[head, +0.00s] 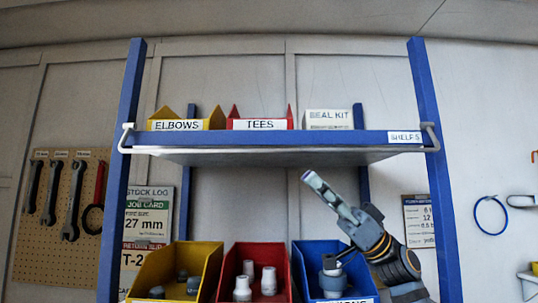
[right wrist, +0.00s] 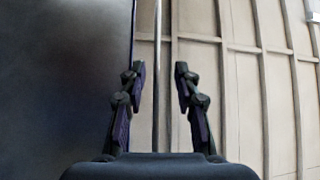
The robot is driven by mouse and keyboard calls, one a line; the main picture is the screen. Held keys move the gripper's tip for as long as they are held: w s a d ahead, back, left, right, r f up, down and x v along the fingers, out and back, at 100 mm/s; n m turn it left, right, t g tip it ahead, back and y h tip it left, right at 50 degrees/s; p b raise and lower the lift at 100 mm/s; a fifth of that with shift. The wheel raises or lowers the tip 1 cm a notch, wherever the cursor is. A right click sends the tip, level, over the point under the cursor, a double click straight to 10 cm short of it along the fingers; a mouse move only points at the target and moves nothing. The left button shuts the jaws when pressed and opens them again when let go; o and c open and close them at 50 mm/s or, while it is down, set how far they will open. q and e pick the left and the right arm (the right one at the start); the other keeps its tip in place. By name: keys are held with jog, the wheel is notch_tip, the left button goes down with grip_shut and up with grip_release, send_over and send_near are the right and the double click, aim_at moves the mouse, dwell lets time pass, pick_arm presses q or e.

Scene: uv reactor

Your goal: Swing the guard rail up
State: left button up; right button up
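The guard rail (head: 280,152) is a thin pale bar running along the lower front edge of the blue shelf. Its bent white end arms (head: 128,136) show at both posts, so it is down. My right gripper (head: 312,181) is below the shelf, right of centre, pointing up and left, apart from the rail in the head view. In the right wrist view its two fingers (right wrist: 160,75) are open and apart. A thin pale rod, which looks like the rail (right wrist: 157,40), runs between them in the picture; contact is not visible. My left gripper is not in view.
The shelf (head: 280,138) carries yellow elbows (head: 180,124), red tees (head: 262,122) and a white seal kit box (head: 330,119). Below stand yellow (head: 190,255), red (head: 228,268) and blue (head: 310,262) bins with fittings; my right arm is by the blue bin. Blue posts (head: 120,180) flank the rack.

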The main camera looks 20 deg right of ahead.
aim_at(281, 151)
jog(key=p+x, duration=0.5)
jog(key=x, duration=0.3)
jog(key=shift+w+a+r, duration=0.2)
jog(key=shift+r, duration=0.2)
jog(key=shift+a+r+p, duration=0.2)
jog(key=shift+a+p, duration=0.2)
jog(key=shift+p, duration=0.05)
jog(key=shift+w, duration=0.1)
jog(key=shift+f, duration=0.1)
grip_shut()
